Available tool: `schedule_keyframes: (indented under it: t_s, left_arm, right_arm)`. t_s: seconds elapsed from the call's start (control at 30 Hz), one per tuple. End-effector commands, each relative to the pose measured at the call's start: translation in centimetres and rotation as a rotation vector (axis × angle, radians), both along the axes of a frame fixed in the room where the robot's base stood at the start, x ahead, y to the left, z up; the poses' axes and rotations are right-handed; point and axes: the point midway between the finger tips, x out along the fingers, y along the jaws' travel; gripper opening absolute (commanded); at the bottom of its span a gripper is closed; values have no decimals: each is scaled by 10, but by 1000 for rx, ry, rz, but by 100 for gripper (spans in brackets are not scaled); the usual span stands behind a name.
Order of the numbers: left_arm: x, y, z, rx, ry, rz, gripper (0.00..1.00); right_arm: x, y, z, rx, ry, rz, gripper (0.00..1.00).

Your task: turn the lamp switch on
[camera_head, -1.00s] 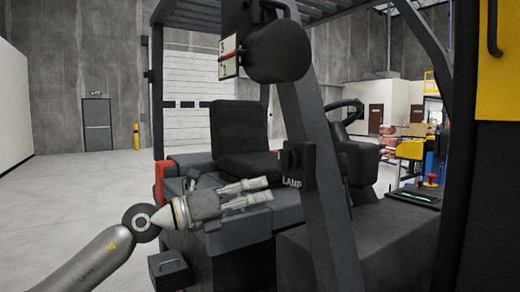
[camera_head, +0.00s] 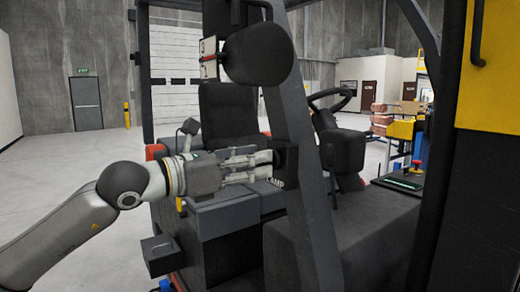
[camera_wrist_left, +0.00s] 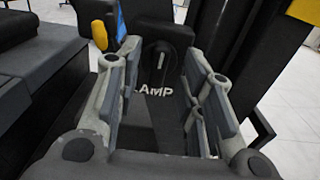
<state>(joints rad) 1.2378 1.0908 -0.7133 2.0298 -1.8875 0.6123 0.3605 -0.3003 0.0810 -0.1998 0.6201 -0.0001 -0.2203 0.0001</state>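The lamp switch is a dark round knob (camera_wrist_left: 158,58) with a pale, roughly upright mark. It sits on a black box (camera_head: 288,158) on the forklift's slanted post, above white LAMP lettering. In the head view my left gripper (camera_head: 268,164) reaches rightward, its fingertips at the box and partly covering the lettering. In the left wrist view the gripper (camera_wrist_left: 163,62) is open, with one finger at each side of the knob. The fingers do not look closed on it; exact contact cannot be told. My right gripper is not in view.
The slanted post (camera_head: 298,200) stands right of the gripper. A black seat (camera_head: 228,115) and steering wheel (camera_head: 330,99) are behind. A large round dark housing (camera_head: 258,53) hangs above the switch. Open floor (camera_head: 45,190) lies at the left.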

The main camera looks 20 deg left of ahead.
Motion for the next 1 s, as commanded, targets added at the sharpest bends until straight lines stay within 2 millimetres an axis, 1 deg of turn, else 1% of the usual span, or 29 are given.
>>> schedule_keyframes:
  t_s: [0.03, 0.2, 0.5, 0.77, 0.8, 1.0]
  left_arm:
    - [6, -4, 3, -2, 1, -1, 36]
    - [15, -11, 1, -1, 0, 0, 36]
    - [17, -12, 0, -1, 0, 1, 36]
    - [17, -12, 0, -1, 0, 1, 2]
    - [17, -12, 0, -1, 0, 1, 0]
    - [17, -12, -1, 3, -4, 1, 0]
  right_arm:
    - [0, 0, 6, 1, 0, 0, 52]
    - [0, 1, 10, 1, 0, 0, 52]
    - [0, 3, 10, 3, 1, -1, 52]
    - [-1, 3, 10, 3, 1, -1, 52]
    - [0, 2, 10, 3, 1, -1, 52]
    - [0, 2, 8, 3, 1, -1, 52]
